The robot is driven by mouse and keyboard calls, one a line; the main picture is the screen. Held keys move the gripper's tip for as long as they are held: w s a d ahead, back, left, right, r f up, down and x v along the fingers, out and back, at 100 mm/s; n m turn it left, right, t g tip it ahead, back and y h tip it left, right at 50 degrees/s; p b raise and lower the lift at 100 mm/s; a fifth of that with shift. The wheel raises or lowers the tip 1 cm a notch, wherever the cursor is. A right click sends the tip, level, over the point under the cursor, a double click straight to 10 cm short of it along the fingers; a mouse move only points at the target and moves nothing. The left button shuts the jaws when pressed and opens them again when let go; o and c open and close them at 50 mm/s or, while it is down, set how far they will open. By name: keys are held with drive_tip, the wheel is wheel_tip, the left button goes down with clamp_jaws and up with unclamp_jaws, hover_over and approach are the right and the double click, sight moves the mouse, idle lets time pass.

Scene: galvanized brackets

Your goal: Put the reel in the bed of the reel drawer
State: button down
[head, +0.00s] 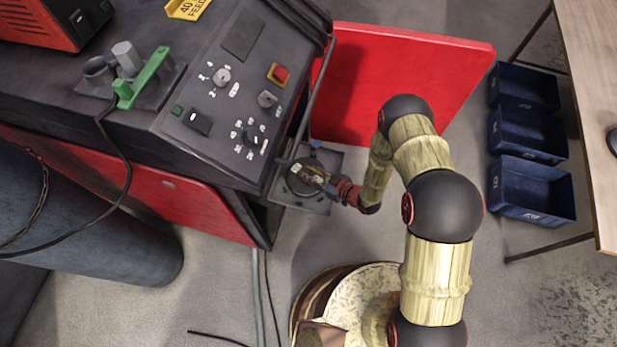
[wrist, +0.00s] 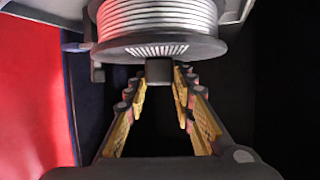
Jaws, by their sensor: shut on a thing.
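The reel (wrist: 160,18) is a spool of silver wire with dark flanges, and a short dark stub juts from its near face. My gripper (wrist: 160,74) is shut on that stub, one yellow finger on each side. In the head view the reel (head: 297,182) shows as a dark round over the grey plate of the reel drawer (head: 321,204), partly hidden by my gripper (head: 318,178). The drawer sticks out from the lower front of the dark machine. I cannot tell whether the reel rests in the bed or hangs just above it.
The machine's control panel (head: 226,92) stands close on the left of the drawer. A red door panel (head: 415,72) stands open behind my arm. Blue bins (head: 530,190) and a wooden table (head: 592,100) are at the right. A grey cylinder (head: 90,225) lies at lower left.

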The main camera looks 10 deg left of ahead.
drive_tip(key=shift+w+a+f+b, duration=0.1)
drive_tip(key=shift+f+b, duration=0.25)
drive_tip(key=shift+f, duration=0.55)
drive_tip(key=shift+w+a+f+b, duration=0.1)
drive_tip(key=shift+f+b, duration=0.2)
drive_tip(key=shift+f, duration=0.55)
drive_tip(key=shift+f, duration=0.15)
drive_tip(key=c, duration=1.6)
unclamp_jaws()
drive_tip(key=shift+s, duration=0.1)
drive_tip(key=shift+o, duration=0.5)
drive_tip(key=shift+s+d+r, duration=0.15)
drive_tip(key=shift+d+r, duration=0.1)
drive_tip(key=shift+d, duration=0.05)
drive_tip(key=p+v, duration=0.4)
drive_tip(key=v, duration=0.7)
drive_tip(key=shift+d, duration=0.15)
